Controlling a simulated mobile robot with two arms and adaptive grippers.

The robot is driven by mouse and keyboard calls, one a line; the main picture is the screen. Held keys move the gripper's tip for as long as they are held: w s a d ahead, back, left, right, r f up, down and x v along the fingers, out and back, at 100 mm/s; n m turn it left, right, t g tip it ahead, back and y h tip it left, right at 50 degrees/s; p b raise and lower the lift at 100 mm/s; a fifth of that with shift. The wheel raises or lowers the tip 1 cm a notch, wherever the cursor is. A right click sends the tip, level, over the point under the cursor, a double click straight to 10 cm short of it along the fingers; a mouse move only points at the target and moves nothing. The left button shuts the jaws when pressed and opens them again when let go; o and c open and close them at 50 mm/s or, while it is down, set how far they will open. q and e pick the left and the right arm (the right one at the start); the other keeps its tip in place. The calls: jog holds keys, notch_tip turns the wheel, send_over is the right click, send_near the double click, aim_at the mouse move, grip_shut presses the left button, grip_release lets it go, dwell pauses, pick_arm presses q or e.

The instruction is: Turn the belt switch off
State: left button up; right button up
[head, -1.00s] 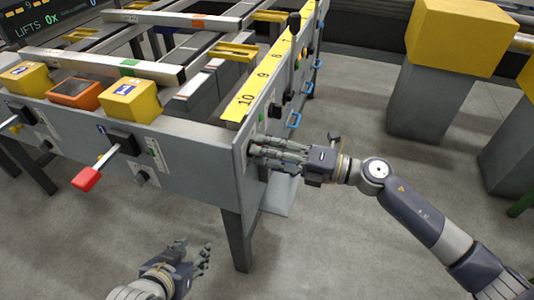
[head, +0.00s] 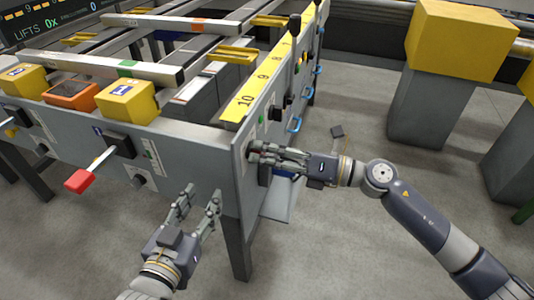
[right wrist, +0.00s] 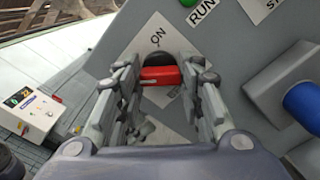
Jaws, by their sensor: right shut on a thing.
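The belt switch shows in the right wrist view as a red handle (right wrist: 160,76) on a dark round base, on a grey panel. Its plate reads ON above the handle; the lettering below is mostly hidden. The handle lies roughly level across the picture. My right gripper (right wrist: 163,70) has its fingers on either side of the handle, shut on it. In the head view the right gripper (head: 256,154) is at the end panel (head: 240,190) of the table and hides the switch. My left gripper (head: 202,192) is open and empty in front of the table's near side.
A red-tipped lever (head: 82,181) sticks out of the near side. In the right wrist view a blue knob (right wrist: 303,102) is to the right, and a green button near a RUN label is above.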

jog(key=shift+f, duration=0.1)
jog(key=o, duration=1.1)
jog(key=shift+c, duration=0.2)
jog(key=v, duration=1.2)
